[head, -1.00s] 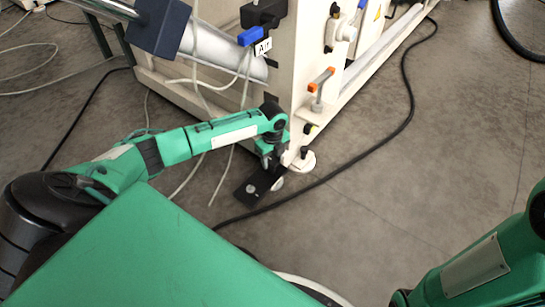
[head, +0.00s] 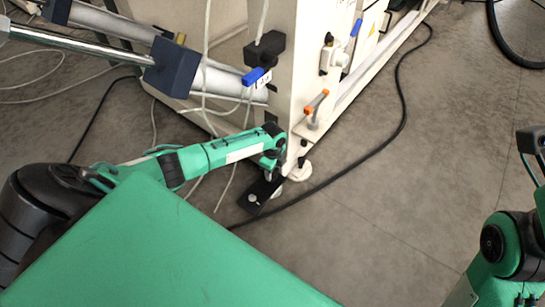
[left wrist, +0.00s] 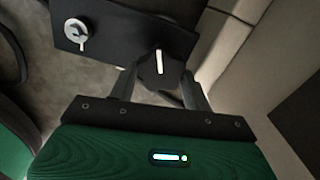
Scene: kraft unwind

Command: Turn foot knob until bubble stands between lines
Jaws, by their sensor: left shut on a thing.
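My left gripper (head: 274,172) is down at the near foot of the white machine. In the left wrist view my left gripper (left wrist: 160,82) has its two fingers on either side of a black foot knob (left wrist: 159,66) with a white line on top, shut on it. The knob is hidden by the gripper in the head view. Next to it lies a black plate (head: 255,197) with a silver bolt, also in the left wrist view (left wrist: 120,27). A small bar with orange ends (head: 317,103) is on the machine; I cannot make out bubble or lines. My right gripper's fingers are not visible.
The white machine frame (head: 297,75) rises right beside the left gripper. A round white foot pad (head: 300,172) stands by the plate. A black cable (head: 375,150) runs along the floor. A dark block (head: 170,68) sits on a shaft at left.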

